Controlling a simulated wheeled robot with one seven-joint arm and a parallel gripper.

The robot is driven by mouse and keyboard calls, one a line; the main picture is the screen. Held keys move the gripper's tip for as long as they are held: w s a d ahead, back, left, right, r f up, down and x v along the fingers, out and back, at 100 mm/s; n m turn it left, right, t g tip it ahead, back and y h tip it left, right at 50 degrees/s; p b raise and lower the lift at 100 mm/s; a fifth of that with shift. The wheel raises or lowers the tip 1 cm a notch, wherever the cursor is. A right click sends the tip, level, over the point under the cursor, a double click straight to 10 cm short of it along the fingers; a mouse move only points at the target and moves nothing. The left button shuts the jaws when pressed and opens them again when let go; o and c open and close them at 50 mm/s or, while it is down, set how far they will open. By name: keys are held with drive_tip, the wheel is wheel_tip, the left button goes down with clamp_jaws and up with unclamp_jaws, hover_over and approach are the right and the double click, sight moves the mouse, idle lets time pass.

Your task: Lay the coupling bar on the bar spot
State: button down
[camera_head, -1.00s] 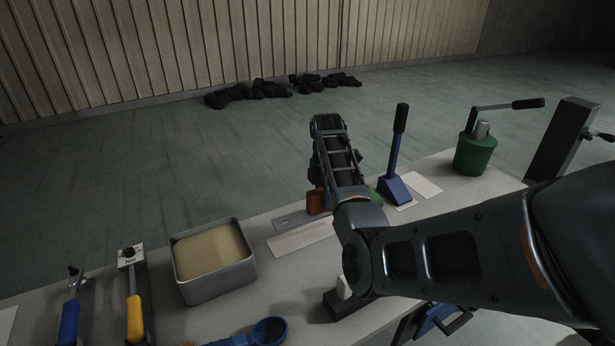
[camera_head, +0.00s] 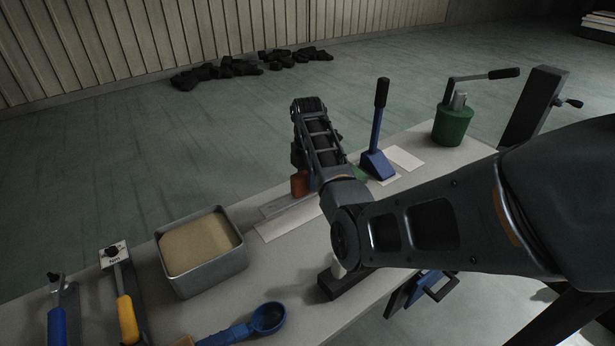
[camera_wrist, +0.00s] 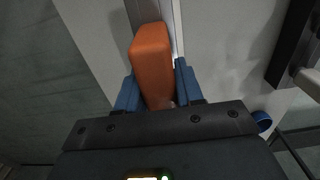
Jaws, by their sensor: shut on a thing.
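An orange block (camera_wrist: 152,60), apparently the grip of the coupling bar, is between the blue fingers of my gripper (camera_wrist: 158,92) in the wrist view. My gripper is shut on it. A flat grey metal strip (camera_wrist: 176,12), apparently the bar itself, runs out beyond the block. In the head view the orange block (camera_head: 299,184) shows beside my wrist, and the grey strip (camera_head: 278,206) lies low at the table. I cannot tell whether it touches the top. A pale strip (camera_head: 288,221), perhaps the bar spot, lies alongside it. My fingertips are hidden in the head view.
A metal tray of sand (camera_head: 205,258) stands left of the strips. A blue lever (camera_head: 377,150) and a green can (camera_head: 453,124) stand to the right. A blue scoop (camera_head: 266,319) and yellow-handled tool (camera_head: 126,310) lie nearer. A dark block (camera_head: 340,287) sits at the front edge.

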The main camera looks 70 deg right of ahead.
sight(308, 195)
drive_tip(key=shift+f+b, duration=1.35)
drive_tip(key=shift+f, duration=1.5)
drive_tip(key=shift+p, duration=0.6)
drive_tip(key=shift+f+b, duration=0.4)
drive_tip(key=shift+f, duration=0.25)
drive_tip(key=c, duration=0.7)
unclamp_jaws()
drive_tip(key=shift+o, duration=0.3)
drive_tip(key=shift+f, duration=0.1)
drive_tip(key=shift+s, duration=0.1)
